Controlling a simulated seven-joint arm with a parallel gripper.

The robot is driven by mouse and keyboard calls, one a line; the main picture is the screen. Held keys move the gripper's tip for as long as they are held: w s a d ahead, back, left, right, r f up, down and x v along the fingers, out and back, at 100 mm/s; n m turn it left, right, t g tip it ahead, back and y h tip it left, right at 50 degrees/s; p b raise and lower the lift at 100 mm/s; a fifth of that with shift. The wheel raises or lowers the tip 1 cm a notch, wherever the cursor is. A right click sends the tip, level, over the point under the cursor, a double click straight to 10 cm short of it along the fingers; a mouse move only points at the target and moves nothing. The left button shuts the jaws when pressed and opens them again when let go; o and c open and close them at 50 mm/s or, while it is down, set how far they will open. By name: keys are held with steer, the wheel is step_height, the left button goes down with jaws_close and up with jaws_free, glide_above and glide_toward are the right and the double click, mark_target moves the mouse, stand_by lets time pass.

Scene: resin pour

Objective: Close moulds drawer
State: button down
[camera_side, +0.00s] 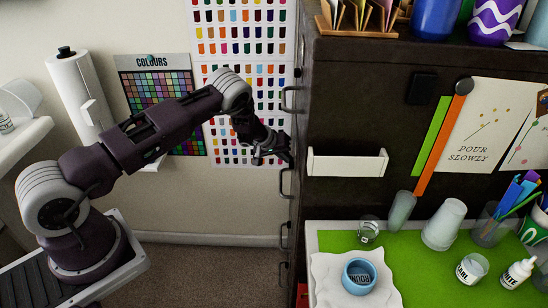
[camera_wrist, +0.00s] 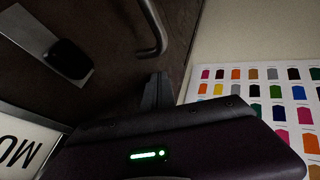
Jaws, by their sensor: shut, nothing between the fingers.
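The dark drawer cabinet (camera_side: 340,75) fills the right half of the side view, its drawer fronts facing left and seen nearly edge-on. My gripper (camera_side: 284,152) is shut and empty, at the drawer fronts between the upper handle (camera_side: 289,100) and the middle handle (camera_side: 284,182). In the wrist view my gripper's fingers (camera_wrist: 157,92) are close to a dark front; I cannot tell if they touch. A white label (camera_wrist: 22,142) with the letters "MO" shows at lower left, partly cut off. A metal handle (camera_wrist: 153,30) is above the fingers. No clear gap shows at the moulds drawer.
A green-topped bench (camera_side: 405,258) at lower right holds a blue cup (camera_side: 359,276), clear cups and bottles. A white ledge (camera_side: 347,163) is on the cabinet side. Colour charts (camera_side: 243,60) hang on the wall behind my arm. The floor left of the cabinet looks clear.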

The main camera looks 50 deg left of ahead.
steer(key=shift+w+d, duration=0.4)
steer(key=shift+d, duration=0.05)
